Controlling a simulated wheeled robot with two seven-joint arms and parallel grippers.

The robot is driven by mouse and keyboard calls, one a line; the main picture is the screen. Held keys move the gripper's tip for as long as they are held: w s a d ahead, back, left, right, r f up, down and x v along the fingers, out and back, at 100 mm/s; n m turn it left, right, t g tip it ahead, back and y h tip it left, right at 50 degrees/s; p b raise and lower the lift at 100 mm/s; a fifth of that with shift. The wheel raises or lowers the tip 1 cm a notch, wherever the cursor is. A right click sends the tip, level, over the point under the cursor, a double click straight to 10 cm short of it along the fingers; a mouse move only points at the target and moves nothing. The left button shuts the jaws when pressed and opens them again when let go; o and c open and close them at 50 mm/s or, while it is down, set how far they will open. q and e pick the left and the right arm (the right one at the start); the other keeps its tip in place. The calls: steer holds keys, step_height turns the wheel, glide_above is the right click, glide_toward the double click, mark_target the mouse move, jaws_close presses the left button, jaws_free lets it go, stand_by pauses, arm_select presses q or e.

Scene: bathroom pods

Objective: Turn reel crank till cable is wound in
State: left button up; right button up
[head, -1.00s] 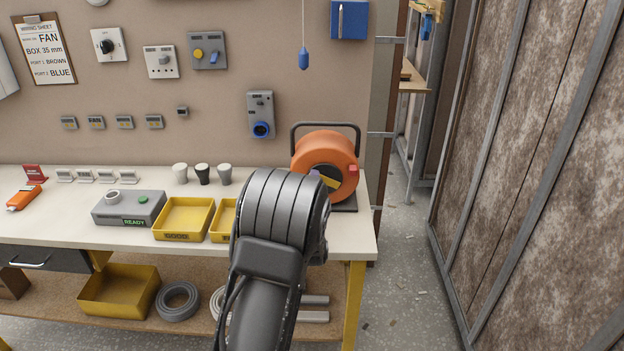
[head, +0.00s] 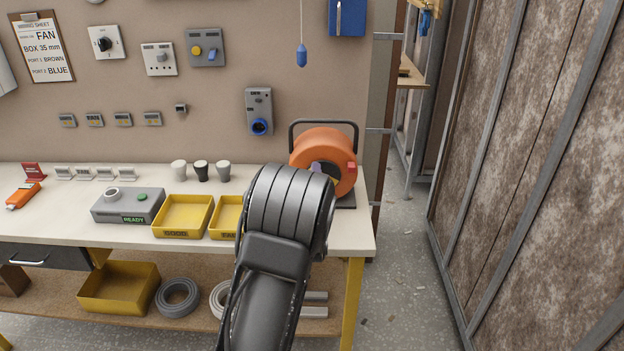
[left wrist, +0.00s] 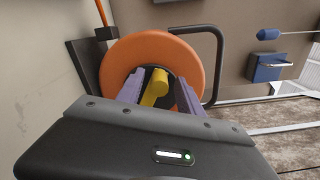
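The orange cable reel (head: 325,146) stands in a dark frame at the right end of the workbench. In the left wrist view the reel (left wrist: 144,50) fills the middle, with a yellow crank handle (left wrist: 156,85) in front of its dark hub. My left gripper (left wrist: 160,92) has its two purple fingers on either side of the handle. The fingers stand apart, with a dark gap on the right of the handle; firm contact is not visible. In the head view my arm hides most of the crank and gripper. No loose cable is clearly visible. My right gripper is out of view.
Yellow trays (head: 183,216), a grey box marked READY (head: 128,206) and several small cups (head: 201,171) stand on the workbench (head: 70,218) left of the reel. A blue pendant (head: 302,56) hangs above. Open floor (head: 395,290) lies to the right.

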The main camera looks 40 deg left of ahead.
arm_select(q)
steer(key=v, duration=0.8)
steer(key=shift+b, duration=0.3)
stand_by(0.4)
